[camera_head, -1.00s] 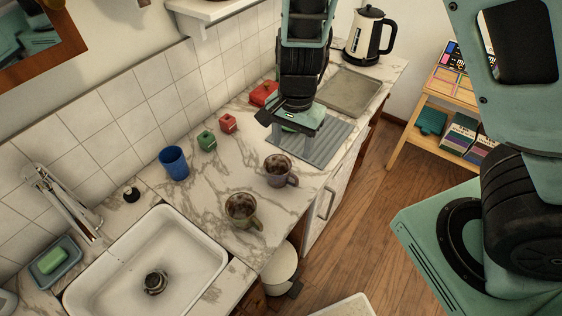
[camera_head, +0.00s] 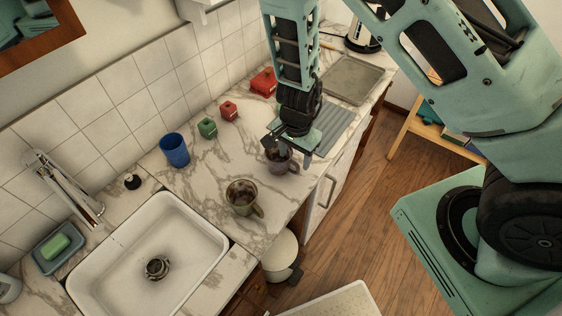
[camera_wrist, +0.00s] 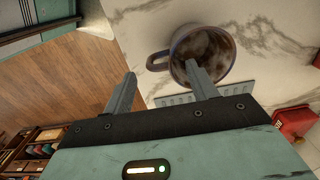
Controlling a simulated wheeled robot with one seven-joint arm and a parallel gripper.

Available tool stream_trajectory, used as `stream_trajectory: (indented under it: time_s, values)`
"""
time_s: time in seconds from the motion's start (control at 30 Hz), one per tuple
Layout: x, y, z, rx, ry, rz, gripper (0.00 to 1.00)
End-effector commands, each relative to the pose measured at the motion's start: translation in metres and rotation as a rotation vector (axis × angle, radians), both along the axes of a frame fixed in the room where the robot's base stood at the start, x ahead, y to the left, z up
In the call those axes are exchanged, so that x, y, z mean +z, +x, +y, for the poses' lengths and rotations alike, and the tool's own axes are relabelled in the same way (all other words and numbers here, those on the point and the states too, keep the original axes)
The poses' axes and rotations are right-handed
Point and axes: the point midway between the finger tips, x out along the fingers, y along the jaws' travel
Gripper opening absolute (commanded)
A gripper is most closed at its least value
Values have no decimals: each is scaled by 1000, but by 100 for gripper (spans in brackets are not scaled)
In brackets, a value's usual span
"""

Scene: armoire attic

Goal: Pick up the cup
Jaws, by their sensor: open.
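A grey-purple mug (camera_head: 280,162) with dark contents stands upright on the marble counter, its upper part partly hidden by my gripper (camera_head: 287,152). In the wrist view the mug (camera_wrist: 216,40) shows with its handle between the two open fingers of my gripper (camera_wrist: 161,69). One fingertip overlaps the mug's opening; whether it is inside or above the rim I cannot tell. The other finger is out beyond the handle. A second, brownish-green mug (camera_head: 242,193) with dark contents stands nearer the sink. A blue cup (camera_head: 174,150) stands by the tiled wall.
The white sink (camera_head: 205,262) lies at the lower left. Green (camera_head: 207,128) and red (camera_head: 228,109) small containers stand along the wall. A grey ribbed mat (camera_head: 336,125) and a tray (camera_head: 352,80) lie beyond the mug. Bare marble separates the two mugs.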

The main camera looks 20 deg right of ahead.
Motion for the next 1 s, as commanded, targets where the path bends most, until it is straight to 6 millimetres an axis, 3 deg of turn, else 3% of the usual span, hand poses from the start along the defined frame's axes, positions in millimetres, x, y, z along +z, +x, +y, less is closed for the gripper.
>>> stream_trajectory:
  time_s: [0.33, 0.67, 0.87, 1.0]
  values:
    - [-44, -2, -4, -3, -1, 3, 58]
    - [-50, -1, -3, -1, -1, 2, 58]
    - [-50, -1, -3, -1, -1, 2, 8]
    - [-49, -1, -3, -1, -1, 2, 6]
